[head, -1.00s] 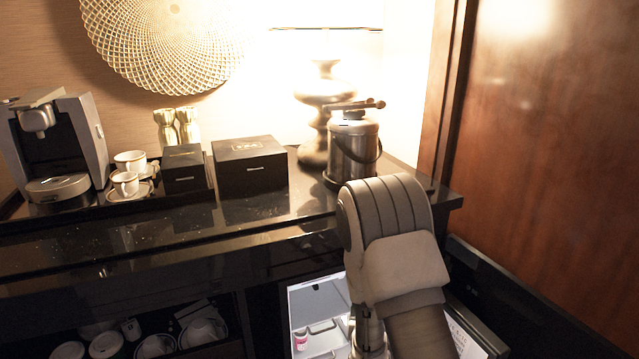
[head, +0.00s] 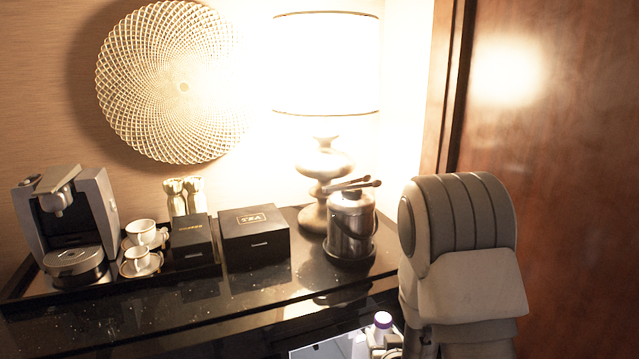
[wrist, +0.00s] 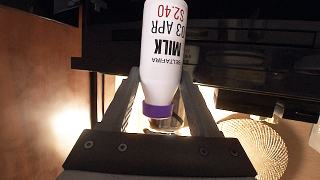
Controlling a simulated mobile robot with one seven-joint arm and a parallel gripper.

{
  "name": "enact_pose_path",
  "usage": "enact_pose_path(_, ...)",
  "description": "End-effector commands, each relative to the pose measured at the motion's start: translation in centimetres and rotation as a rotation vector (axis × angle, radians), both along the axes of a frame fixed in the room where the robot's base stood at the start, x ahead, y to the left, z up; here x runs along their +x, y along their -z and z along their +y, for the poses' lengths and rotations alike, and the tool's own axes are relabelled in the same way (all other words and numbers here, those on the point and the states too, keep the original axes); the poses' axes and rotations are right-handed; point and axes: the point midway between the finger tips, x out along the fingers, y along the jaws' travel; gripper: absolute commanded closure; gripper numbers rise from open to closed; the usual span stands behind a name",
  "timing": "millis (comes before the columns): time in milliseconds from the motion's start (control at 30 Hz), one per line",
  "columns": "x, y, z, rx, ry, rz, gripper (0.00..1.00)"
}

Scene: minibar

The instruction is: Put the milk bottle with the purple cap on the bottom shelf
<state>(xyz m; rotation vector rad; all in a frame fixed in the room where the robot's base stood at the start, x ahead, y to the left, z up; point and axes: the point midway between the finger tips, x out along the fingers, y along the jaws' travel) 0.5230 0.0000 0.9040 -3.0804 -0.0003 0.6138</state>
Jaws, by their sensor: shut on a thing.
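The milk bottle is white with black and red print and a purple cap. In the wrist view the milk bottle (wrist: 165,45) sits between the two fingers of my gripper (wrist: 160,88), cap towards the palm. My gripper is shut on it. The bottom shelf is not in view.
The dark counter (head: 190,315) holds a coffee machine (head: 70,225), cups, two black boxes (head: 254,236), an ice bucket (head: 351,225) and a lit lamp (head: 325,65). A brown wooden panel (head: 560,150) closes off the right side.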

Motion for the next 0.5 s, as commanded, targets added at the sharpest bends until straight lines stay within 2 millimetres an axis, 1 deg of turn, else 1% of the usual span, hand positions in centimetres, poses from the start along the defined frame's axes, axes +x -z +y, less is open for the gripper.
enact_pose_path(33,0.0,-2.0,0.0,0.001,0.001,-0.002,1.00)
enact_pose_path(200,0.0,-4.1,0.0,0.000,0.001,-0.002,1.00)
enact_pose_path(333,0.1,-4.8,0.0,-0.001,0.001,-0.002,1.00)
enact_pose_path(500,0.0,-4.9,-0.1,0.001,0.003,-0.002,1.00)
